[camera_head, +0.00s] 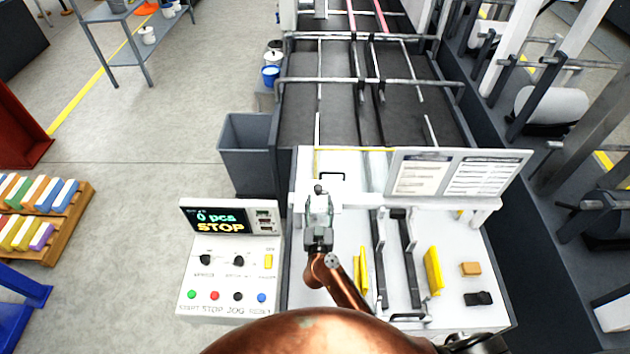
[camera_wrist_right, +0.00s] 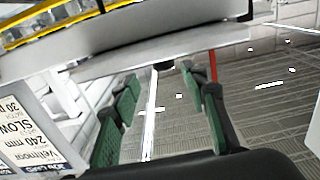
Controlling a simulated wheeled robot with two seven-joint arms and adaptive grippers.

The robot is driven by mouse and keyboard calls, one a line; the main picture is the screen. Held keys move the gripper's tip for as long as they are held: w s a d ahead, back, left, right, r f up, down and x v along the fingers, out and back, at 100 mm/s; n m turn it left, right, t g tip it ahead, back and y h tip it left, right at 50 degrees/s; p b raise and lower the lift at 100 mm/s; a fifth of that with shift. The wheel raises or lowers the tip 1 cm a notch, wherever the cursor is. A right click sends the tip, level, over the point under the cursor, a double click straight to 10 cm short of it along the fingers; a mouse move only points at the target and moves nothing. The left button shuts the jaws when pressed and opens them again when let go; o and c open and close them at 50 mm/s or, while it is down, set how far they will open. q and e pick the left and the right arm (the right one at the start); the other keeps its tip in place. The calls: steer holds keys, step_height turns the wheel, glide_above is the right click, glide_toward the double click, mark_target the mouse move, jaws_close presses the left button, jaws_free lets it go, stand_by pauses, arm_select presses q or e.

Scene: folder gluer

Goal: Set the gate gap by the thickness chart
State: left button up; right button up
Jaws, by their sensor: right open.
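My right gripper (camera_head: 319,208) is open over the white feed bed, at a white crosspiece (camera_head: 350,201) with a small dark knob-like part (camera_head: 318,188) in front of its tips. In the right wrist view its green-padded fingers (camera_wrist_right: 160,90) stand apart, with a pale plate (camera_wrist_right: 160,55) just beyond them; I cannot tell whether they touch it. Two printed chart sheets, a left one (camera_head: 421,174) and a right one (camera_head: 484,176), stand on a board right of the gripper. Their text is too small to read in the head view. The gate gap itself is hidden. My left gripper is not in view.
A control panel (camera_head: 229,262) at left shows "0 pcs STOP" on its display (camera_head: 218,220). A grey bin (camera_head: 246,153) stands behind it. Yellow bars (camera_head: 433,271) and a tan block (camera_head: 470,268) lie on the bed. A printed card (camera_wrist_right: 35,130) reads "SLOW" and "240 mm".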

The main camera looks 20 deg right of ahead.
mark_target(317, 191)
steer(key=x, duration=0.6)
steer(key=shift+w+a+r, duration=0.1)
steer(key=shift+a, duration=0.3)
steer(key=shift+w+d, duration=0.1)
steer(key=shift+w, duration=0.2)
steer(key=shift+w+d, duration=0.1)
steer(key=c, duration=0.8)
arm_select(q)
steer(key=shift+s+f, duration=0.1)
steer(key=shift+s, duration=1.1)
arm_select(e)
steer(key=shift+r, duration=0.1)
jaws_close()
